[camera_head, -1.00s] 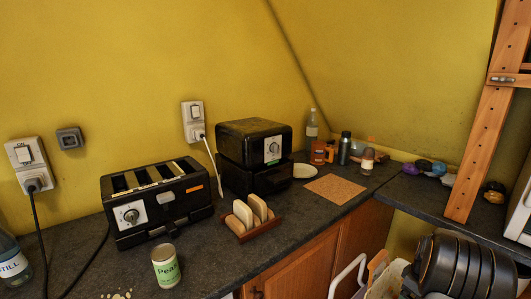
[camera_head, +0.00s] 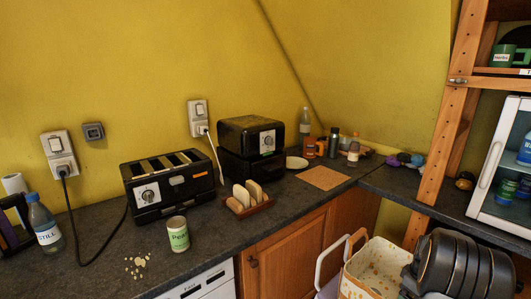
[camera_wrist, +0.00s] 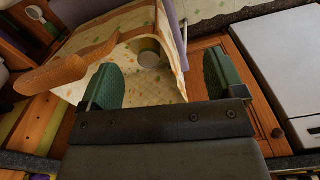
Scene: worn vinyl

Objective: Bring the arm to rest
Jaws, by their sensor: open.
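My gripper (camera_wrist: 160,82) shows in the wrist view with its two green-padded fingers wide apart and nothing between them. It hangs over or close to a pale bin with a spotted pattern (camera_wrist: 120,62); the exact gap cannot be told. A small round-ended object (camera_wrist: 148,52) lies inside the bin. In the head view my dark folded arm is at the lower right, in front of the bin (camera_head: 376,252); the fingers cannot be made out there.
The dark counter (camera_head: 300,212) holds a toaster (camera_head: 168,186), a can labelled Peas (camera_head: 178,235), a toast rack (camera_head: 248,200) and a water bottle (camera_head: 44,225). A wooden shelf post (camera_head: 440,150) and white cabinet (camera_head: 498,165) stand right. Wooden cupboard doors (camera_head: 290,245) are below the counter.

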